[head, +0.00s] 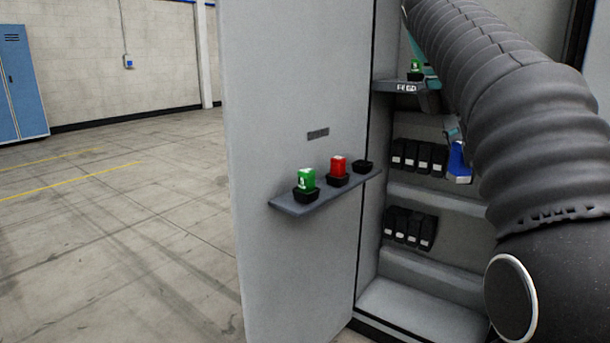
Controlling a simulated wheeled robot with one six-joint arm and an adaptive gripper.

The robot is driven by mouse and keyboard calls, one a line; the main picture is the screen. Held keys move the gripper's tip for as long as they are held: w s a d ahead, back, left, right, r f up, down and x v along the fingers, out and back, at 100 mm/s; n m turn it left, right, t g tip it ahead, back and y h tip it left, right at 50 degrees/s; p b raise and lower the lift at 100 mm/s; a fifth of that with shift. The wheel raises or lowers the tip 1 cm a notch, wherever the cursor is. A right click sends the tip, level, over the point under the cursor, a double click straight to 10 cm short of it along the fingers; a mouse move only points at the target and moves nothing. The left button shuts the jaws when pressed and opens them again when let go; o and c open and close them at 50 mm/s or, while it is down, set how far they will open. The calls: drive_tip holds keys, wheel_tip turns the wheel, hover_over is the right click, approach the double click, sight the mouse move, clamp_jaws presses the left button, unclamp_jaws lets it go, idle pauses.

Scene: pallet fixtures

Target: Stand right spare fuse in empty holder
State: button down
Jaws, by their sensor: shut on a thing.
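A blue fuse (459,163) with a pale lower face hangs slightly tilted inside the open cabinet, in front of the shelving. My gripper (454,140) is mostly hidden behind my arm; it is shut on the top of this fuse. The empty black holder (363,167) is at the right end of the small door shelf (290,207), left of the gripper. A red fuse (338,166) stands in the middle holder and a green fuse (306,179) in the left one.
The open cabinet door (290,80) carries the small shelf. Rows of black modules (418,156) sit inside the cabinet, beside and below the held fuse. My arm blocks the cabinet's right side. The floor (120,230) left of the door is clear; a blue locker (22,85) is far off.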

drive_tip(key=w+a+f+m+g+y, duration=0.15)
drive_tip(key=w+f+m, duration=0.35)
drive_tip(key=f, duration=0.6)
drive_tip(key=w+a+f+m+g+y, duration=0.15)
drive_tip(key=w+f+m, duration=0.25)
drive_tip(key=f+m, duration=0.45)
drive_tip(key=w+a+f+m+g+y, duration=0.15)
drive_tip(key=w+f+m, duration=0.3)
drive_tip(key=f, duration=0.85)
drive_tip(key=s+a+f, duration=0.2)
drive_tip(key=s+f, duration=0.1)
drive_tip(key=f, duration=0.6)
drive_tip(key=s+a+f+m, duration=0.1)
drive_tip(key=s+f, duration=0.2)
drive_tip(key=f, duration=0.7)
drive_tip(key=s+a+f, duration=0.2)
drive_tip(key=s+f, duration=0.1)
drive_tip(key=f, duration=0.6)
drive_tip(key=shift+s+a+f, duration=0.2)
drive_tip(key=shift+a+f, duration=0.15)
drive_tip(key=shift+f, duration=0.05)
drive_tip(key=shift+g, duration=0.35)
